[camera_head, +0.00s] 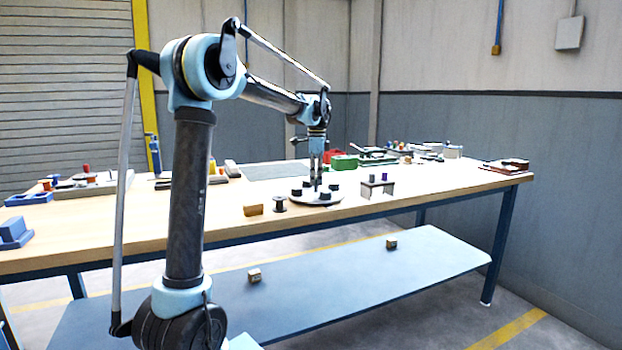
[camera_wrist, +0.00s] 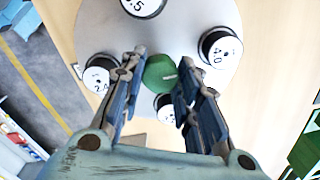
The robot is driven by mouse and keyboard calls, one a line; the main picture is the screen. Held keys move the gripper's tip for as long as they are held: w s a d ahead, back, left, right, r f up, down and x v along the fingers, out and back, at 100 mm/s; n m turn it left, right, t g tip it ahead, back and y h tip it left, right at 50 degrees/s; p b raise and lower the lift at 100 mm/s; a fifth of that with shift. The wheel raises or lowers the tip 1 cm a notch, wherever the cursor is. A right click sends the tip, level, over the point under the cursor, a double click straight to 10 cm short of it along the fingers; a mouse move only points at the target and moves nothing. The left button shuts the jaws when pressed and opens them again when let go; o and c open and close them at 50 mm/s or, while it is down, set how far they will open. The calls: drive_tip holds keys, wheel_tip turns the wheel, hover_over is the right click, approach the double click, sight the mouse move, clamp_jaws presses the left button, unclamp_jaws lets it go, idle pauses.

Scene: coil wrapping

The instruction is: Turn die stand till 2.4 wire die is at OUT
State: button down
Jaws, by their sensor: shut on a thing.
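The round grey die stand (camera_head: 318,199) sits on the wooden table, with several dark wire dies around its rim. In the wrist view the stand's plate (camera_wrist: 180,35) shows a die marked 4.0 (camera_wrist: 219,50) at right, a die ending in .5 (camera_wrist: 142,5) at top, a partly hidden die (camera_wrist: 97,77) at left, and another die (camera_wrist: 166,108) below the hub. The green centre knob (camera_wrist: 160,73) has a pale line on it. My gripper (camera_wrist: 157,82) is shut on this knob, pointing down over the stand. I cannot make out an OUT mark or a 2.4 label for certain.
A yellow-brown block (camera_head: 253,210) and a small dark spool (camera_head: 279,204) stand left of the stand. A small rack (camera_head: 377,188) with coloured pieces stands close at its right. A green box (camera_head: 345,162) is behind. The table's front edge is near.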

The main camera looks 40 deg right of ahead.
drive_tip(key=shift+w, duration=0.2)
drive_tip(key=c, duration=1.2)
unclamp_jaws()
drive_tip(key=shift+s, duration=0.1)
wheel_tip(320, 180, up, 12)
drive_tip(key=shift+a, duration=0.15)
